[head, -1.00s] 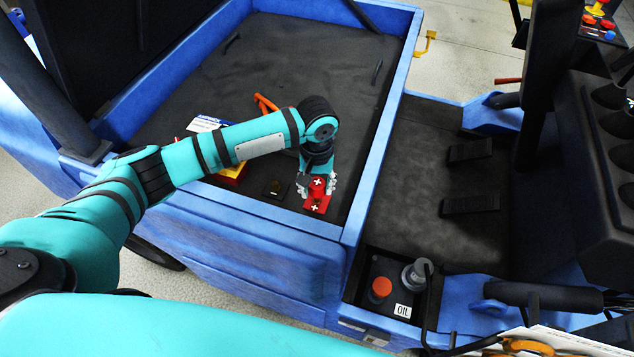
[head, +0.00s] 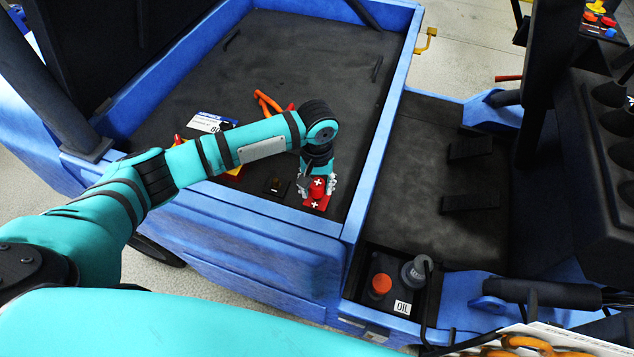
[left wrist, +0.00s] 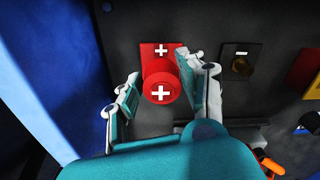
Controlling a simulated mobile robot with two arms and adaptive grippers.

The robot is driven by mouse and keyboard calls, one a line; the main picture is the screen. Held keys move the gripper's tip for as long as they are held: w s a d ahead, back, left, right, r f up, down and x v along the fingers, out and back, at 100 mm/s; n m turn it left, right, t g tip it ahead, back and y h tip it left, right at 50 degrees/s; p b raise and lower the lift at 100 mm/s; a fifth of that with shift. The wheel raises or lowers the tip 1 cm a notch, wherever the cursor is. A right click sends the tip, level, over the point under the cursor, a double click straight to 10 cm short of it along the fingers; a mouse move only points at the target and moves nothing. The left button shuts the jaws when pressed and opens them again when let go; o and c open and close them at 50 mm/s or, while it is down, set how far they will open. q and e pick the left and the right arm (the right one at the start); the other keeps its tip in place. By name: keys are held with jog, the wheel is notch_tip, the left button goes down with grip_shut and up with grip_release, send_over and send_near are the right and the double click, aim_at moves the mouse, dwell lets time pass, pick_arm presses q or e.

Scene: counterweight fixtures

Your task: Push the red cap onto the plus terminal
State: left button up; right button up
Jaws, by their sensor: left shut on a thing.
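The red cap (head: 317,190), with a white plus on it, is between the fingers of my left gripper (head: 317,186). In the left wrist view the cap (left wrist: 159,84) shows between both fingers, and the gripper (left wrist: 158,98) is shut on it. The cap is over a red plate (head: 315,205) with a white plus, which also shows in the left wrist view (left wrist: 161,48). The plus terminal's post is hidden under the cap, so I cannot tell how deep the cap sits. My right gripper is out of view.
Beside the red plate is a dark plate with a bare brass-coloured post (head: 277,186), also in the left wrist view (left wrist: 241,65). Orange handles (head: 266,103) and a white label (head: 208,122) lie farther back. The blue bay wall (head: 375,140) rises close to my gripper's right.

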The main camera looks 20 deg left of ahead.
pick_arm(q)
jog(key=shift+f, duration=0.55)
jog(key=shift+p, duration=0.45)
jog(key=shift+f+b, duration=0.4)
jog(key=shift+f, duration=0.6)
dwell(0.7)
jog(key=o, duration=0.8)
